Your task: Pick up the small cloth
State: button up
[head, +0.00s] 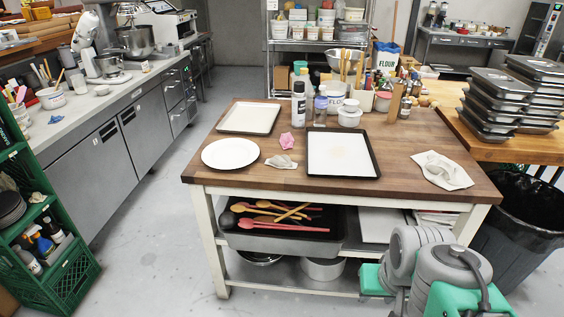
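A small crumpled off-white cloth (281,161) lies on the wooden tabletop (300,183), between a round white plate (230,153) and a white tray with a dark rim (342,153). A smaller crumpled pink piece (286,140), perhaps cloth or paper, lies just behind it. A larger off-white cloth (441,170) lies at the table's right side. Nothing covers the small cloth. Parts of my grey and green arm show at the lower right, in front of the table, but my gripper's fingers are not in view.
Bottles (299,102), tubs and jars crowd the table's back. Another tray (249,117) lies at the back left. A lower shelf holds a dark bin (283,239) with spoons. A black trash bin (530,205) stands right, a green crate rack (45,230) left. The left aisle floor is clear.

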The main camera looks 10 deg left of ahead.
aim_at(283, 161)
jog(key=u, duration=1.1)
jog(key=k, duration=0.65)
jog(key=z, duration=0.1)
jog(key=i, duration=0.6)
jog(key=z, duration=0.85)
jog(key=i, duration=0.8)
jog(key=u, duration=0.85)
jog(key=i, duration=0.6)
jog(key=u, duration=0.7)
